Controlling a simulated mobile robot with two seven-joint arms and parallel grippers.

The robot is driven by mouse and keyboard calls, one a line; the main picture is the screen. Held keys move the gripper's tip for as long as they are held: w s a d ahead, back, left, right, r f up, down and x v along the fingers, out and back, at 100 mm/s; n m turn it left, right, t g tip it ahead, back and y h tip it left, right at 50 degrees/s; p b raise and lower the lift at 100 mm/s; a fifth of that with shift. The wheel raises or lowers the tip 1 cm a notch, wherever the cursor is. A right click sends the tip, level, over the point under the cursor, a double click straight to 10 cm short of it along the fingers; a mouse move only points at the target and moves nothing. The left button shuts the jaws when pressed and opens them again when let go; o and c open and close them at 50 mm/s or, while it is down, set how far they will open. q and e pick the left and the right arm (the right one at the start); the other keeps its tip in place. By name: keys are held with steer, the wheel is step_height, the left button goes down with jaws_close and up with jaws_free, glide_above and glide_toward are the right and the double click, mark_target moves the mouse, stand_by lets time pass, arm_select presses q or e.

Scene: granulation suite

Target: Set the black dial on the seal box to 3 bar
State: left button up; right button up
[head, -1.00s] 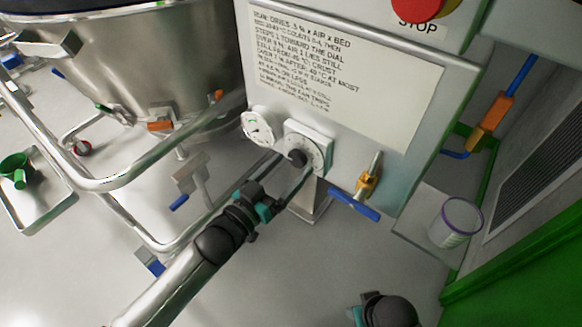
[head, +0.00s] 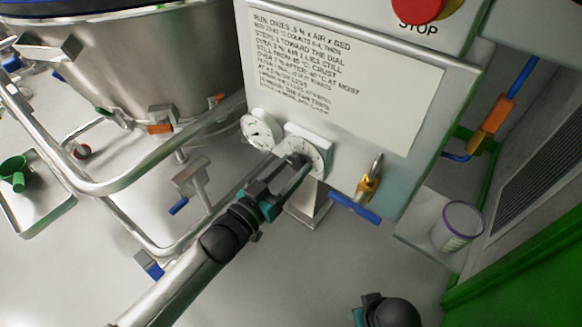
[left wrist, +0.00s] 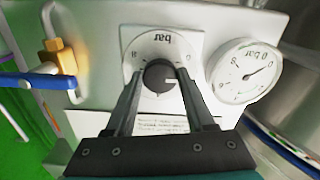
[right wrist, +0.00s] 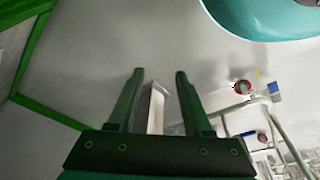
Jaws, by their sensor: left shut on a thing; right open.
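The seal box (head: 400,180) is a pale cabinet with a white dial plate (head: 318,149) on its lower front. The black dial (head: 299,159) sits on that plate. My left gripper (head: 297,168) reaches it from below left and is shut on it. In the left wrist view the black dial (left wrist: 159,76) is between the two fingertips, with a white mark pointing right. My right gripper (right wrist: 155,75) is open and empty over the floor.
A brass valve with a blue lever (head: 355,207) is right of the dial, and a red stop button (head: 418,8) is above. A steel vessel (head: 150,60) and pipe rails stand left. A white tub (head: 458,228) is at right.

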arm_select(q)
jaws_close()
steer(key=shift+m, duration=0.3)
arm_select(e)
steer(key=shift+s, duration=0.1)
arm_select(q)
steer(key=m+p, duration=0.1)
steer(key=m, duration=0.1)
steer(key=shift+m+p, duration=0.6)
steer(key=shift+m, duration=0.6)
steer(key=m, duration=0.3)
steer(key=shift+p, duration=0.35)
steer(key=shift+m, duration=1.8)
arm_select(e)
step_height(320, 180, down, 6)
steer(key=s+d, duration=0.1)
steer(key=s, duration=0.1)
steer(key=shift+s+d+r+g, duration=0.15)
steer(key=shift+s+d+g, duration=0.15)
steer(key=shift+s+d, duration=0.1)
arm_select(q)
steer(key=o, duration=0.9)
jaws_free()
steer(key=shift+a, duration=0.1)
